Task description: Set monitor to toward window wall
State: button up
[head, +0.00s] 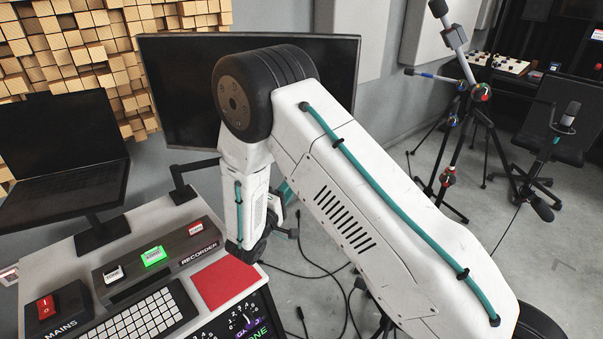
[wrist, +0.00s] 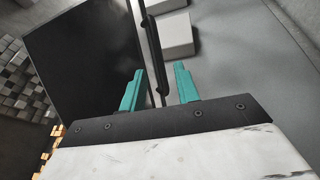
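The monitor (head: 175,90) is a wide black screen on a dark stand arm behind the console. My arm hides much of its middle and lower right in the head view. In the wrist view the monitor (wrist: 90,60) shows its dark face at upper left. My gripper (wrist: 159,70) has two teal fingers standing apart. In the head view my gripper (head: 287,212) is mostly hidden behind my arm, below the monitor.
The console (head: 60,255) with buttons and a red pad (head: 225,285) stands at lower left. A laptop (head: 62,145) is left of the monitor. Wooden block panels (head: 75,45) cover the left wall. Cables lie on the floor. Microphone stands (head: 460,100) and a chair (head: 555,125) are at right.

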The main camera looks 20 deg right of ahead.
jog(key=x, duration=0.7)
jog(key=shift+r, duration=0.1)
grip_shut()
